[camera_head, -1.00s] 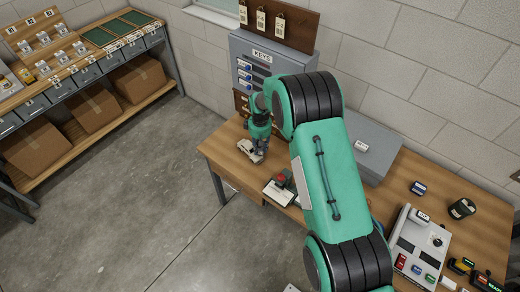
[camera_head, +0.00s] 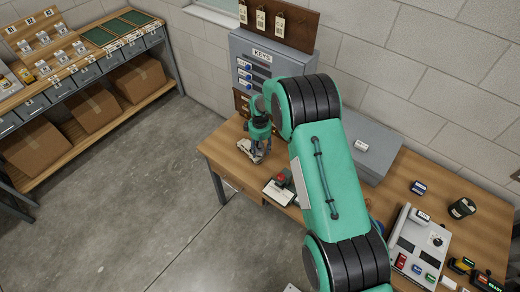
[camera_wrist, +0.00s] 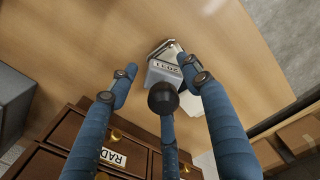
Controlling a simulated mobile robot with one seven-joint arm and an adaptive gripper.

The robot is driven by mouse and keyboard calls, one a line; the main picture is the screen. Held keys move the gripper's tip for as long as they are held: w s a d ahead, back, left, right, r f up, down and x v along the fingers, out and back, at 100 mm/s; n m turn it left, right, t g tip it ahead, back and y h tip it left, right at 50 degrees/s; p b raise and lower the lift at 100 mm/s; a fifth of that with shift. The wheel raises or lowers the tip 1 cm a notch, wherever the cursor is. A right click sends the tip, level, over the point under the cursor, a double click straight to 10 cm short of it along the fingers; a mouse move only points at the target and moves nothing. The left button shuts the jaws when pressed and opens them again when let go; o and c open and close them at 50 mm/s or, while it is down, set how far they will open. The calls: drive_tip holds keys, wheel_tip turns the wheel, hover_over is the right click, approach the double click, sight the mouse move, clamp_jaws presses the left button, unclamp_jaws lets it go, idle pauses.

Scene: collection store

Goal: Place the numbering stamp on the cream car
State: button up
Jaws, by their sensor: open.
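The numbering stamp, with a round black knob and a grey body showing digits (camera_wrist: 164,72), is between the spread blue fingers of my gripper (camera_wrist: 160,84) in the wrist view. My gripper is open; one finger lies very near the stamp's right side, and I cannot tell whether it touches. The cream car (camera_wrist: 186,106) shows partly below and right of the stamp, mostly hidden by it and a finger. Whether the stamp rests on the car or beside it is unclear. In the head view, my gripper (camera_head: 262,149) is low over the cream car (camera_head: 246,151) at the desk's left end.
A red-topped device (camera_head: 283,178) on a pale base stands just right of the gripper. A grey key cabinet (camera_head: 243,60) and small brown drawers (camera_wrist: 124,150) stand close behind. A grey box (camera_head: 373,150) and a control panel (camera_head: 421,250) are farther right.

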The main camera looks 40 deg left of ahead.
drive_tip(key=shift+r, duration=0.15)
drive_tip(key=shift+r, duration=6)
